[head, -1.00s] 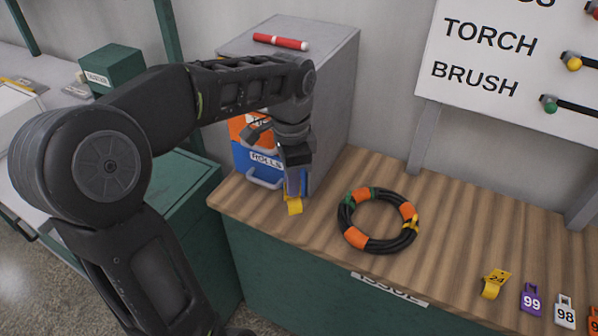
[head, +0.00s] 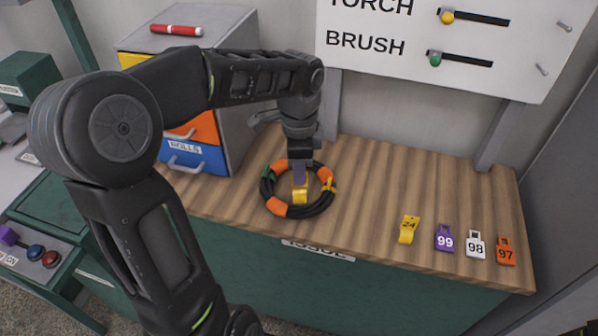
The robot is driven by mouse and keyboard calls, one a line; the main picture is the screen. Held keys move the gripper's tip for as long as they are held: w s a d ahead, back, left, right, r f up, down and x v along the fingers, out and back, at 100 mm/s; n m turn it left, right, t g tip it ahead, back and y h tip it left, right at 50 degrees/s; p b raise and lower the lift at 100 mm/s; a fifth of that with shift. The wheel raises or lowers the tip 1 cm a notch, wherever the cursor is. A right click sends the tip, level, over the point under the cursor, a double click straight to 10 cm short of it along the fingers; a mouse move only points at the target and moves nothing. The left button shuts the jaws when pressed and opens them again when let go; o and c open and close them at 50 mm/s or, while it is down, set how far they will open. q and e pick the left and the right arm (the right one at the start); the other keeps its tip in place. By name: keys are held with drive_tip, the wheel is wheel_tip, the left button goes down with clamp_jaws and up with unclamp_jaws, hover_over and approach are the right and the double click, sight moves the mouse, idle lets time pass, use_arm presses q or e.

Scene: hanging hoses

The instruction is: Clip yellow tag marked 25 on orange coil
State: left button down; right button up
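The coil (head: 313,208) is a black hose ring with orange bands, lying on the wooden bench top. A green tie and a yellow tie or clip also show on it. My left gripper (head: 300,178) points down over the coil and is shut on a yellow tag (head: 300,192). The tag appears over the coil's open middle, near its far side; I cannot tell whether it touches the hose. Its number is not readable. My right gripper is not in view.
A yellow tag marked 24 (head: 409,229), a purple tag 99 (head: 444,238), a white tag 98 (head: 475,244) and an orange tag 97 (head: 506,250) lie at the right. A drawer cabinet (head: 232,110) stands behind left. The bench (head: 400,180) between is clear.

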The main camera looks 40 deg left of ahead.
use_arm(q)
drive_tip(key=shift+a+f+b, duration=0.1)
drive_tip(key=shift+f+b, duration=1.15)
drive_tip(key=shift+f, duration=0.7)
drive_tip(key=shift+f, duration=0.1)
drive_tip(key=shift+f, duration=0.15)
drive_tip(key=shift+f+b, duration=0.8)
drive_tip(key=shift+f, duration=0.15)
drive_tip(key=shift+f+b, duration=0.45)
drive_tip(key=shift+f, duration=0.2)
idle(0.5)
drive_tip(key=c, duration=1.6)
unclamp_jaws()
